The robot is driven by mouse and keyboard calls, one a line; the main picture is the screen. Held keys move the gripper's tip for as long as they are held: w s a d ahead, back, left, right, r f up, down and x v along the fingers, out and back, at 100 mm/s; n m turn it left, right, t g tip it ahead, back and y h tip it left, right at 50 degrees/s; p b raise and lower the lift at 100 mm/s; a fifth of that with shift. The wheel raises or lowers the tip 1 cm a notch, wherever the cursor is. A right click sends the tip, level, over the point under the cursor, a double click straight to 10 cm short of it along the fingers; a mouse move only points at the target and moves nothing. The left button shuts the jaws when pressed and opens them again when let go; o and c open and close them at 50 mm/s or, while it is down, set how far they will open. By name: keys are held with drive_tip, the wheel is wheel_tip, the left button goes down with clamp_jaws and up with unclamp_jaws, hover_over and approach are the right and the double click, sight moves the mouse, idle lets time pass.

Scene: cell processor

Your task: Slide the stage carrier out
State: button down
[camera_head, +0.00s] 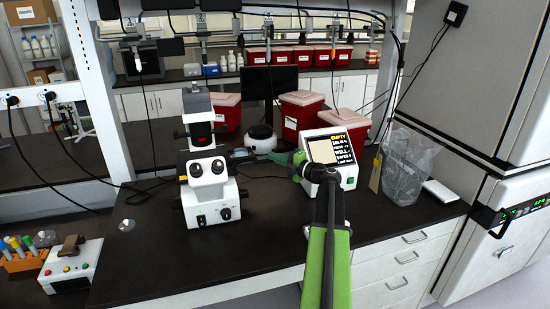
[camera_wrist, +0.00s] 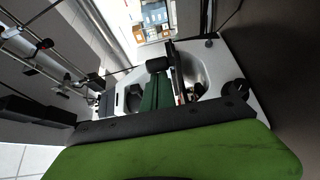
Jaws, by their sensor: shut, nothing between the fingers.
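A white and black microscope (camera_head: 206,170) stands upright on the dark bench, left of my arm. A dark flat piece (camera_head: 240,154) juts from its right side at stage height; it may be the stage carrier, but I cannot tell surely. My gripper (camera_head: 268,158) is shut and empty, pointing left, with its tips close to that piece. I cannot tell if they touch. In the wrist view my dark green fingers (camera_wrist: 155,95) lie together over a white machine body (camera_wrist: 245,70). A dark bar (camera_wrist: 178,72) lies just right of the fingers.
A white device (camera_head: 346,172) with an "EMPTY" screen stands right of my gripper, partly behind my arm. A clear bag (camera_head: 405,165) stands farther right. Red bins (camera_head: 300,112) and a dark monitor (camera_head: 268,85) are behind. The bench front (camera_head: 260,225) is clear.

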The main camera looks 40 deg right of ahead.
drive_tip(key=a, duration=0.4)
drive_tip(key=s+d, duration=0.1)
drive_tip(key=s, duration=0.8)
drive_tip(key=shift+d, duration=0.2)
